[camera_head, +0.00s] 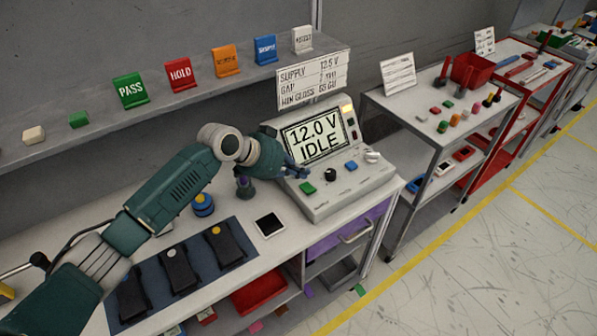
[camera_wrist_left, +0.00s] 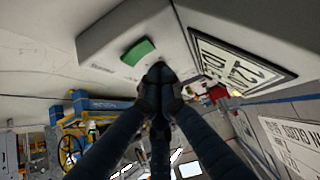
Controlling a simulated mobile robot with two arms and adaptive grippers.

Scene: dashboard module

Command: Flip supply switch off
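The grey supply console (camera_head: 345,195) stands on the bench, and its screen (camera_head: 318,137) reads "12.0 V IDLE". A green rocker or button (camera_head: 307,188) sits at the left of its sloped front; I cannot read its label. My left gripper (camera_head: 303,173) is just above and behind this green control in the head view. In the left wrist view the fingers of the left gripper (camera_wrist_left: 160,76) come together with nothing between them, close beside the green control (camera_wrist_left: 138,52). I cannot tell whether they touch it. My right gripper is out of view.
A black knob (camera_head: 330,174), a blue button (camera_head: 351,166) and a white control (camera_head: 372,157) share the console front. A blue mat (camera_head: 205,285) with black parts and a small dark-screened device (camera_head: 269,225) lie to the left. A shelf (camera_head: 160,103) runs behind.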

